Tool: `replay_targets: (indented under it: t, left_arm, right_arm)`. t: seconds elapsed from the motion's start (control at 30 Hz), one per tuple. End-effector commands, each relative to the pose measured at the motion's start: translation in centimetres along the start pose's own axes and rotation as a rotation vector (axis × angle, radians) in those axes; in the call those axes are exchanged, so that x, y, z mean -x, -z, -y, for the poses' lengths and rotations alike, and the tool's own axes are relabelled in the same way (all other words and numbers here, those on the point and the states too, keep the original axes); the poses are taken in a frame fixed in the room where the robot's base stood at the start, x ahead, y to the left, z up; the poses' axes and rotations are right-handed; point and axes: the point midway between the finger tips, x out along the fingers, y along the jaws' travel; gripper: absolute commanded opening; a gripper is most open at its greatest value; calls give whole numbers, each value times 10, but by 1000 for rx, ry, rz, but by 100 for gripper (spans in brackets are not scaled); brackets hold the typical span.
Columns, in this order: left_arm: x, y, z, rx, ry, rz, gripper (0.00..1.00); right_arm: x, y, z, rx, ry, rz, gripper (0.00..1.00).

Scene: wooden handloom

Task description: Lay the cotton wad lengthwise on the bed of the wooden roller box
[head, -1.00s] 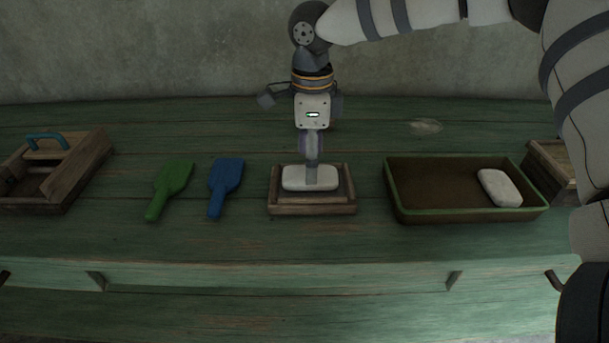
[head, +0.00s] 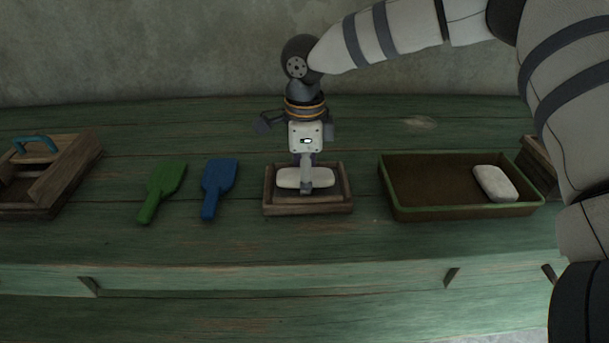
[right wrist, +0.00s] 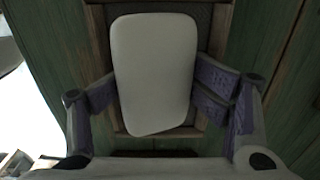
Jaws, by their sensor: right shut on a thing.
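My right gripper (head: 306,186) is shut on a white cotton wad (head: 289,178), at or just over the bed of a small wooden box (head: 308,208) in the middle of the bench. I take this as the roller box. In the right wrist view the fingers (right wrist: 158,92) press the wad (right wrist: 154,70) from both sides. Its long side runs roughly along the box's length, slightly turned. The box's dark bed (right wrist: 204,30) shows beside it. I cannot tell whether the wad touches the bed. My left gripper is not in view.
A brown tray with a green rim (head: 460,211) stands right, holding another white wad (head: 494,183). A blue paddle (head: 218,186) and a green paddle (head: 162,190) lie left. A wooden box with a blue handle (head: 36,144) stands far left. Bare bench (head: 365,235) lies in front.

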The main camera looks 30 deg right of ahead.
Motion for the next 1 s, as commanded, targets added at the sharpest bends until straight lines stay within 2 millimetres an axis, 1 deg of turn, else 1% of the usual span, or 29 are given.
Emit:
replay_targets:
  t: [0.03, 0.5, 0.63, 0.7, 0.73, 0.8, 0.93, 1.0]
  left_arm:
    - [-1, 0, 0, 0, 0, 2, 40]
    - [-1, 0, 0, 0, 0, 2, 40]
    - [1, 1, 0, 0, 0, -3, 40]
    - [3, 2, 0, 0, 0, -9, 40]
    - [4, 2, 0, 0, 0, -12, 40]
    - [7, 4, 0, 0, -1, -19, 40]
    - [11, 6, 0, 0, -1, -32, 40]
    - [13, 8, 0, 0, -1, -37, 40]
  right_arm:
    - [-2, 1, 1, -1, 1, -2, 53]
    - [-2, 1, 2, -2, 5, -1, 51]
    - [1, 1, 3, -2, 7, -1, 50]
    - [5, 1, 3, -2, 8, -1, 44]
    - [6, 1, 3, -3, 8, -1, 43]
    - [11, 1, 3, -3, 10, 0, 34]
    - [19, 1, 4, -4, 13, 2, 25]
    - [23, 1, 4, -4, 14, 3, 24]
